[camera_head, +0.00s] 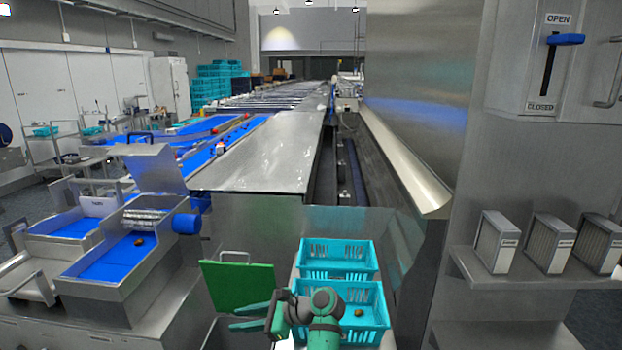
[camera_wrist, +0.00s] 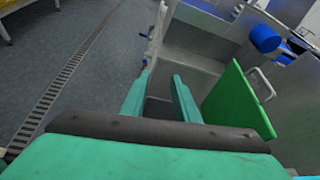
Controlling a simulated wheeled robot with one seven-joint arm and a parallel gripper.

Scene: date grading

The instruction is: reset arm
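My gripper (camera_head: 250,317) shows at the bottom of the head view, pointing left, below the green panel. In the wrist view my gripper (camera_wrist: 160,90) has its two green fingers apart, with nothing between them. Past the fingertips are grey metal surfaces and the floor. My wrist and arm cover part of the front turquoise crate (camera_head: 377,318) in the head view.
A green panel with a handle (camera_head: 238,287) is close by; it also shows in the wrist view (camera_wrist: 236,103). A second turquoise crate (camera_head: 338,246) stands behind the front one. Blue-belted machines (camera_head: 110,262) are at left. Filter-like blocks (camera_head: 497,242) stand on the right shelf.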

